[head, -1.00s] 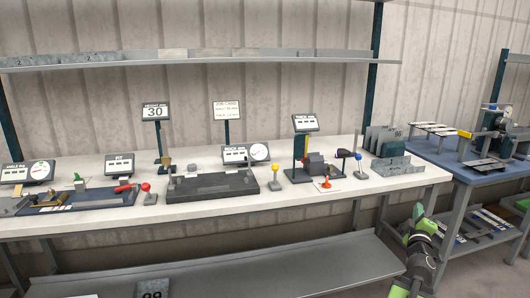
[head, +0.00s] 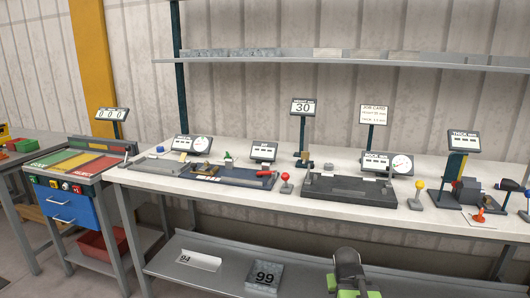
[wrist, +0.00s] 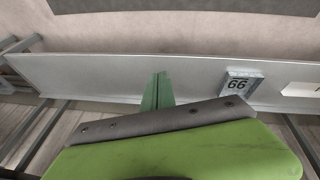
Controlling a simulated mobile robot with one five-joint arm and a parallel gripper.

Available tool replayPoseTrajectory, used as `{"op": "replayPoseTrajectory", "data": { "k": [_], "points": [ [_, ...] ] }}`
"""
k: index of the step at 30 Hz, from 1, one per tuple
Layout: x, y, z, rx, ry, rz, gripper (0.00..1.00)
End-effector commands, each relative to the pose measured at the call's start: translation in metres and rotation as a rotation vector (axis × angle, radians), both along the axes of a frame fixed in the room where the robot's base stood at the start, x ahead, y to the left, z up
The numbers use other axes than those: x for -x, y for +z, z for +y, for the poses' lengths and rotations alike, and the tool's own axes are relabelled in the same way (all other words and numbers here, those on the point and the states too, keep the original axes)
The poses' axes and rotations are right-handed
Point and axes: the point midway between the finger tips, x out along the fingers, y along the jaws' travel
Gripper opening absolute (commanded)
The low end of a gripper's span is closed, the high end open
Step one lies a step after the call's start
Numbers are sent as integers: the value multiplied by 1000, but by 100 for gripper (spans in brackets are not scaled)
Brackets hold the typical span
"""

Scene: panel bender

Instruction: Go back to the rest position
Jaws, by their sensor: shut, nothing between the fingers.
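My gripper (wrist: 160,92) shows in the wrist view as green fingers closed together, with nothing between them. It points over the grey lower shelf (wrist: 105,78) and appears clear of it. Part of my arm, dark with green pieces, shows at the bottom of the head view, in front of the bench. The fingertips cannot be made out in the head view.
The white workbench (head: 290,197) carries several gauges and fixtures. Its lower shelf (head: 215,268) holds plates marked 94 (head: 199,260) and 99 (head: 264,277). A cart with a blue drawer (head: 62,208) stands at the left, a red bin (head: 101,243) beneath.

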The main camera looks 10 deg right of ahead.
Motion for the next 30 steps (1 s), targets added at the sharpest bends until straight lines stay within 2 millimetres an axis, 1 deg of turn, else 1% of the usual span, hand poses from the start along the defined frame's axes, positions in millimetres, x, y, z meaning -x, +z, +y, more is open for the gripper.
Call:
{"op": "replayPoseTrajectory", "data": {
  "k": [1, 2, 3, 5, 6, 8, 9, 10, 12, 17, 20, 24, 27, 30],
  "points": [
    [4, -4, 30, -35, 27, 42, 0],
    [8, -6, 47, -56, 42, 68, 0],
    [14, -9, 68, -83, 61, 104, 0],
    [23, -12, 98, -119, 88, 155, 0],
    [30, -13, 116, -140, 106, 189, 0],
    [41, -14, 142, -169, 132, 238, 0],
    [49, -15, 158, -188, 152, 272, 0],
    [55, -15, 169, -200, 166, 297, 0],
    [55, 18, 167, -201, 162, 299, 0],
    [54, 64, 165, -200, 160, 296, 0],
    [54, 98, 165, -200, 160, 295, 0],
    [54, 153, 165, -198, 160, 295, 0],
    [54, 182, 165, -199, 159, 294, 0],
    [54, 195, 165, -198, 159, 293, 0]
  ]
}}
